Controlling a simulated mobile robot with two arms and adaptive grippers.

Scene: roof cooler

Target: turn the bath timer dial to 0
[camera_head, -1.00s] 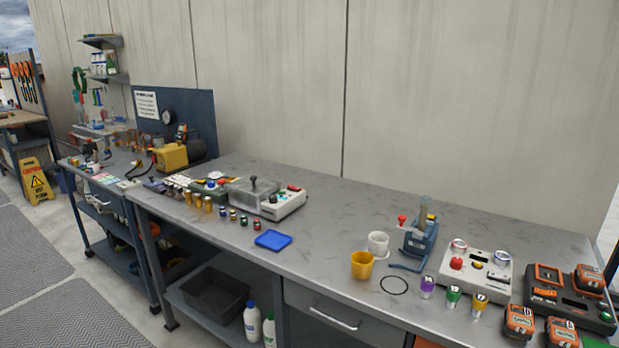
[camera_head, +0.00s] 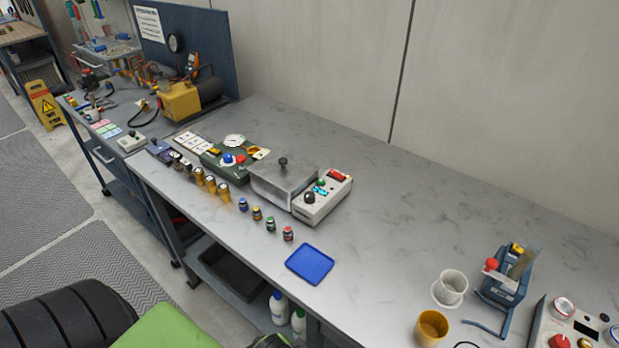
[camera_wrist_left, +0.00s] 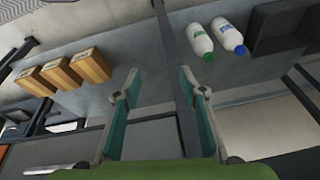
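A metal bath with a lidded top and dark knob (camera_head: 283,171) stands on the long grey bench in the head view. Against its right end is a white control box (camera_head: 330,204) with a red display, a green button, a blue part and a black dial (camera_head: 309,197). The dial looks like the bath timer; its pointer and marks are too small to read. My left gripper (camera_wrist_left: 157,75) shows in the left wrist view, open and empty, its teal-padded fingers apart at lower-shelf level, away from the box. My right gripper is not in view.
Several small dark jars (camera_head: 257,213) and a blue tray (camera_head: 310,264) lie along the bench front. A green device (camera_head: 226,160) stands left of the bath. In the wrist view, bottles (camera_wrist_left: 200,40) and cardboard-coloured boxes (camera_wrist_left: 60,75) sit near the shelf.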

